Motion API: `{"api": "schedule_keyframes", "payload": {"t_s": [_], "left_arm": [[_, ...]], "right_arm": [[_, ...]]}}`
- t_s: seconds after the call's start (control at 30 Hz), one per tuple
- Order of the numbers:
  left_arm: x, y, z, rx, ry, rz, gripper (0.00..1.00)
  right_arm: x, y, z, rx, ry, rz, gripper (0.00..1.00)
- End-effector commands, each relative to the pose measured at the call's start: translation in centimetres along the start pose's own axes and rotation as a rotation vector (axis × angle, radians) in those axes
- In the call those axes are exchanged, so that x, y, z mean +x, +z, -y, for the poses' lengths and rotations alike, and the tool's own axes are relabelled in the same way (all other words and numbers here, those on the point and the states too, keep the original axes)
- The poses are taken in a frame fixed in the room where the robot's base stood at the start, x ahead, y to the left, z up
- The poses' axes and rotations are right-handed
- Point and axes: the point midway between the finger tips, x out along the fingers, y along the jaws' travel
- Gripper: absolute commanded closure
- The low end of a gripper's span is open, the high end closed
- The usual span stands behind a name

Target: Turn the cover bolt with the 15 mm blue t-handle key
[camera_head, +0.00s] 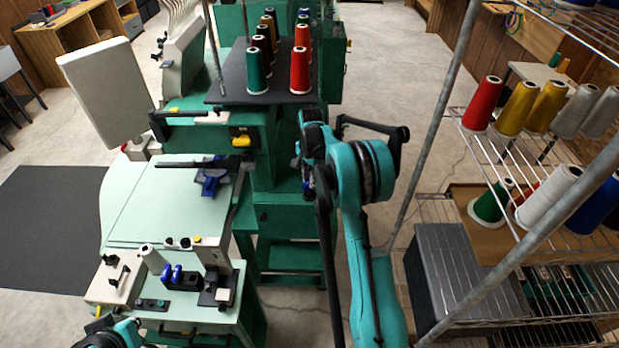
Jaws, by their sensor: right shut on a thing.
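My right arm rises from the bottom, and my right gripper (307,166) is at its far end, beside the green machine's right side. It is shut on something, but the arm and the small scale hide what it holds. A blue-and-black piece (212,180) lies under a black bar on the pale green machine top (165,205), left of my right gripper and apart from it. I cannot tell whether it is the blue t-handle key. I cannot pick out the cover bolt. Only a teal and black part of my left arm shows at the bottom left; no fingers show.
Thread cones (257,65) stand on a dark plate at the back. A wire rack (510,165) with cones and a slanted pole border the right side. A white panel (105,88) stands at the left. Small fixtures with blue knobs (172,274) sit on the front bench.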

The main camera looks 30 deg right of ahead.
Motion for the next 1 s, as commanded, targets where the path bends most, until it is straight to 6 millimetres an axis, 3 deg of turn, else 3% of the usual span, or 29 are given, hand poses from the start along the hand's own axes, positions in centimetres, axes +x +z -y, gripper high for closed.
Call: {"api": "schedule_keyframes", "payload": {"t_s": [0.67, 1.0], "left_arm": [[3.0, 2.2, 0.0, 0.000, 0.000, 0.000, 1.00], [2.9, 2.1, 0.0, 0.000, 0.000, 0.000, 1.00]], "right_arm": [[0.4, -0.1, 0.0, 0.905, -0.002, -0.025, 1.00], [-0.1, -0.1, 0.0, 0.741, -0.002, -0.020, 1.00]]}}
